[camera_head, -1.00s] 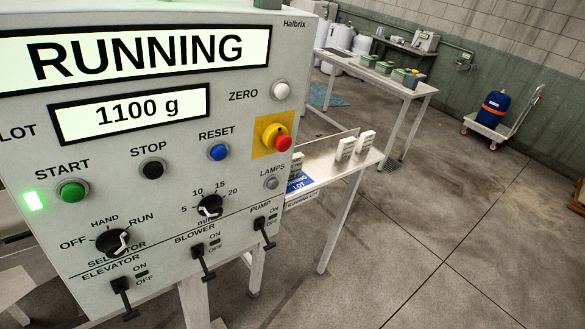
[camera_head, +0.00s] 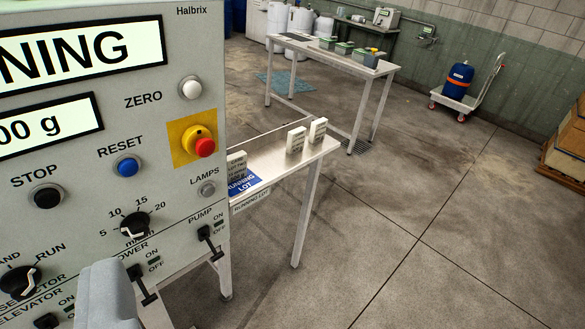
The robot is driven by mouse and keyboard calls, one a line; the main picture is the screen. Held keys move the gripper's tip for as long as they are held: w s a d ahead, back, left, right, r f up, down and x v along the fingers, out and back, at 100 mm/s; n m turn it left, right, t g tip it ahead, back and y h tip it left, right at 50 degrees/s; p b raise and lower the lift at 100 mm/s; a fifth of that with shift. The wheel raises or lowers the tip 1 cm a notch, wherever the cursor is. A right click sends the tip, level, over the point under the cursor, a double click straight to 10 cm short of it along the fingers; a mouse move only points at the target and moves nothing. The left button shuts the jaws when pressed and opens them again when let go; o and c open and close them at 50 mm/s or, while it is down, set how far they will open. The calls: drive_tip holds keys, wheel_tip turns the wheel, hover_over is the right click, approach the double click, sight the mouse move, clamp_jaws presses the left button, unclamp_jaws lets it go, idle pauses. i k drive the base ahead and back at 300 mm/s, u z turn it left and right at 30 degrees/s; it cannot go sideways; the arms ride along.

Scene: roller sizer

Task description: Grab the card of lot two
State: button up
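A grey rounded part at the bottom left appears to be mine. My gripper's fingers do not show.
The control panel (camera_head: 110,180) fills the left side, with switches jutting from its lower face. A longer table (camera_head: 330,58) with several boxes stands behind. A cart with a blue drum (camera_head: 459,82) is at right, near a wooden crate (camera_head: 566,150). The middle floor is clear.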

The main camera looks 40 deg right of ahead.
sight(236, 162)
drive_tip(key=z, duration=2.25)
drive_tip(key=i, duration=1.9)
drive_tip(key=u, duration=2.6)
drive_tip(key=k, duration=0.35)
drive_tip(key=u, duration=0.1)
